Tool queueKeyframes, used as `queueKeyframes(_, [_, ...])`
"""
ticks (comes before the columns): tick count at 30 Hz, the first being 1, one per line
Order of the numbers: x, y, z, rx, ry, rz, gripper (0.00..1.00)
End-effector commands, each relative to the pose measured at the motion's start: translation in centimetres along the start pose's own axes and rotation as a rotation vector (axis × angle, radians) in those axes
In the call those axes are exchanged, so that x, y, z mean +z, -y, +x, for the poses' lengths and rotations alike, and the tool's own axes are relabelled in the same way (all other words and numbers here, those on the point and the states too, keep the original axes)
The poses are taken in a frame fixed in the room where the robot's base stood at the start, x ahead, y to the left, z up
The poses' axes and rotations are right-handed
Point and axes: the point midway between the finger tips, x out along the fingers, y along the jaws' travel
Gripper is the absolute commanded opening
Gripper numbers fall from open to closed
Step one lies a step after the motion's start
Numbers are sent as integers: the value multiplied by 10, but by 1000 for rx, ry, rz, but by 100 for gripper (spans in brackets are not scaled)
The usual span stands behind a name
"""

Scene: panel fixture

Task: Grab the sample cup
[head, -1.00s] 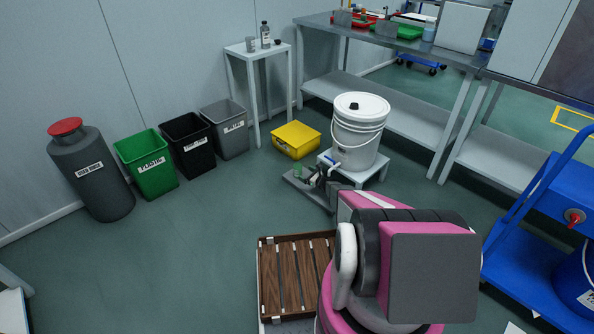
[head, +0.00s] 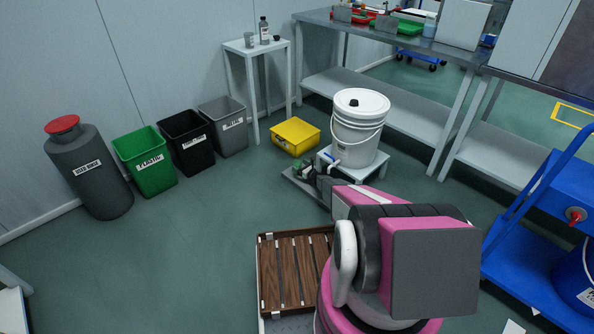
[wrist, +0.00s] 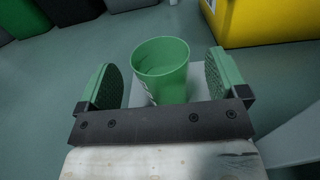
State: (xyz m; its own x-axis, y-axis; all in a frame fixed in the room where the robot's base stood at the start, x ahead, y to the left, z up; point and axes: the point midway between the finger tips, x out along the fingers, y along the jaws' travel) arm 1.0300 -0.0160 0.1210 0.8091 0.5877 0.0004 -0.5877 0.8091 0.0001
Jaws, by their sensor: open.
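The sample cup (wrist: 163,68) is a green, open-topped cup with a pale marking on its side, upright in the wrist view. My gripper (wrist: 163,78) is open, with one green pad left of the cup and one right of it. The gripper's dark crossbar hides the cup's base. In the head view my gripper (head: 307,170) is small beside the white bucket, and its green pads are hard to tell from the cup.
The white bucket (head: 360,128) on its low stand (head: 372,172) is close on the right. A yellow bin (head: 295,137) is just behind. Grey, black and green bins stand along the left wall. A wooden slatted tray (head: 285,275) is in front. Open floor lies left.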

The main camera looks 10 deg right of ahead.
Motion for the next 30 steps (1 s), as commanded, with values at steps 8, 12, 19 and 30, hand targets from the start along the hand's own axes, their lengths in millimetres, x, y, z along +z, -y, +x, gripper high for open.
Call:
queueKeyframes(8, [-1,0,33,0,0,0,92])
queueKeyframes(12, [0,0,33,0,0,0,92])
queueKeyframes(19, [0,0,32,0,0,0,40])
queueKeyframes(30, [1,0,32,0,0,0,40])
